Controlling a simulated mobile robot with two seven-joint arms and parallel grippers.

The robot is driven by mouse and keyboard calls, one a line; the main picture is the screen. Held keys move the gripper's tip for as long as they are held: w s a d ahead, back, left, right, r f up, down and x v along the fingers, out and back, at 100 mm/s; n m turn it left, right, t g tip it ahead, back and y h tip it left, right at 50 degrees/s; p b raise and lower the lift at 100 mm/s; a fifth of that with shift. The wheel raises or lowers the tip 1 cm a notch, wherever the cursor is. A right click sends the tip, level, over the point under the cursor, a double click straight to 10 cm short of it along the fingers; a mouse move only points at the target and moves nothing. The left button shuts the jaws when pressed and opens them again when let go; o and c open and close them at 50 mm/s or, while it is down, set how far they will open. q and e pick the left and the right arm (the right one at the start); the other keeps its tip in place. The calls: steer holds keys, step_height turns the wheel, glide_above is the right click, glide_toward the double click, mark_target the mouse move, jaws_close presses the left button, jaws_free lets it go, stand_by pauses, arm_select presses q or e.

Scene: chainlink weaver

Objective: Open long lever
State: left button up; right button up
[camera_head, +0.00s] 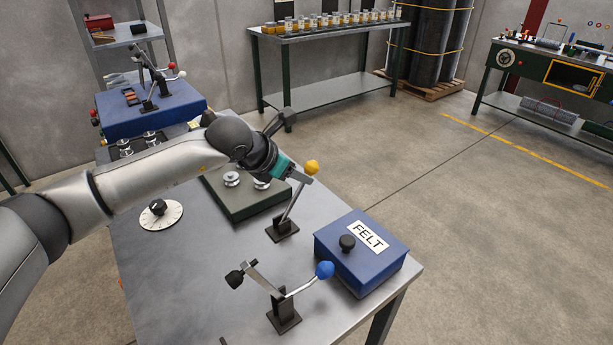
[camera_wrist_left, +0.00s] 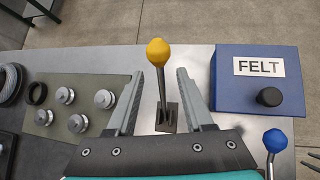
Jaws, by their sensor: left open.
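A lever with a yellow ball knob (camera_head: 312,167) rises from a dark base on the metal table. In the left wrist view its yellow knob (camera_wrist_left: 158,52) and dark shaft stand upright between my fingers. My left gripper (camera_wrist_left: 160,76) is open, one finger on each side of the shaft, with gaps showing on both sides. In the head view my left gripper (camera_head: 299,177) is at the lever's upper part, partly hiding it. A second lever with a blue ball knob (camera_head: 325,270) stands nearer the front. I cannot tell which lever is the long one.
A blue FELT box (camera_head: 340,265) with a black knob stands to the right of the levers. A green plate (camera_head: 240,210) with metal spools and a white dial (camera_head: 160,214) lie to the left. The table's right edge is close beyond the box.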

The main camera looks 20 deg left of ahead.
mark_target(307, 172)
arm_select(q)
steer(key=shift+x, duration=2.55)
steer(key=shift+c, duration=0.2)
jaws_close()
steer(key=shift+r, duration=0.1)
